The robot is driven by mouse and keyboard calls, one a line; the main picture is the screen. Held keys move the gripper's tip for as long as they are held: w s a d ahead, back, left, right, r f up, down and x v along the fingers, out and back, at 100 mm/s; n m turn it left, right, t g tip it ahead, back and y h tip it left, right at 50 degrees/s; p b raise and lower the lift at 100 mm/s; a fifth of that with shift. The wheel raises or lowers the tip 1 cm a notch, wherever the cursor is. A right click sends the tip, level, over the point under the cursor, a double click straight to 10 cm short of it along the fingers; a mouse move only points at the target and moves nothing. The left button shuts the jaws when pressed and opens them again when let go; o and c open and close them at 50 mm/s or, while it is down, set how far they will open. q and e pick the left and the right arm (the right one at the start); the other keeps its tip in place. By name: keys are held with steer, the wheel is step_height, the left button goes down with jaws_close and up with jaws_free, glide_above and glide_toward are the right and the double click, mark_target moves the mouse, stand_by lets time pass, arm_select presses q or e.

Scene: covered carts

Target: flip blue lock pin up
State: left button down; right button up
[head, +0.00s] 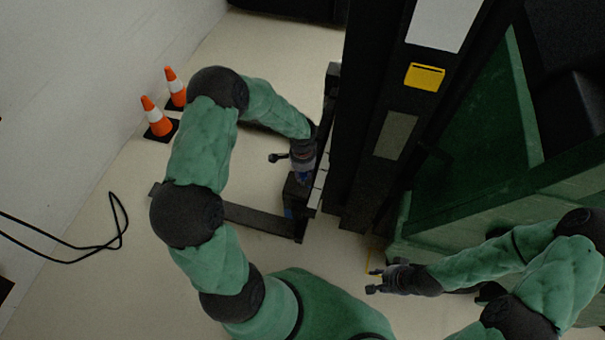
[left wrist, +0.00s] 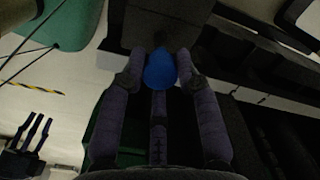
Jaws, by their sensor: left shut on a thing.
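The blue lock pin (left wrist: 160,70) shows in the left wrist view as a rounded blue head at the fingertips. My left gripper (left wrist: 160,75) has its fingers around it, touching it from both sides, and is shut on it. In the head view my left gripper (head: 302,172) reaches down at the dark cart frame, and only a small bit of blue shows below it. The pin's lower part is hidden. My right gripper (head: 374,280) is apart from the pin, at the lower right, with its fingers spread and empty.
A tall black cart post with a yellow label (head: 424,77) stands right of my left gripper. A green covered cart (head: 480,130) fills the right side. Open floor (head: 110,180) lies between.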

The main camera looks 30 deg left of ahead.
arm_select(q)
steer(key=shift+w+r, duration=0.1)
steer(key=shift+r, duration=0.05)
steer(key=c, duration=0.9)
jaws_free()
steer(key=shift+r, duration=0.1)
step_height(320, 180, up, 12)
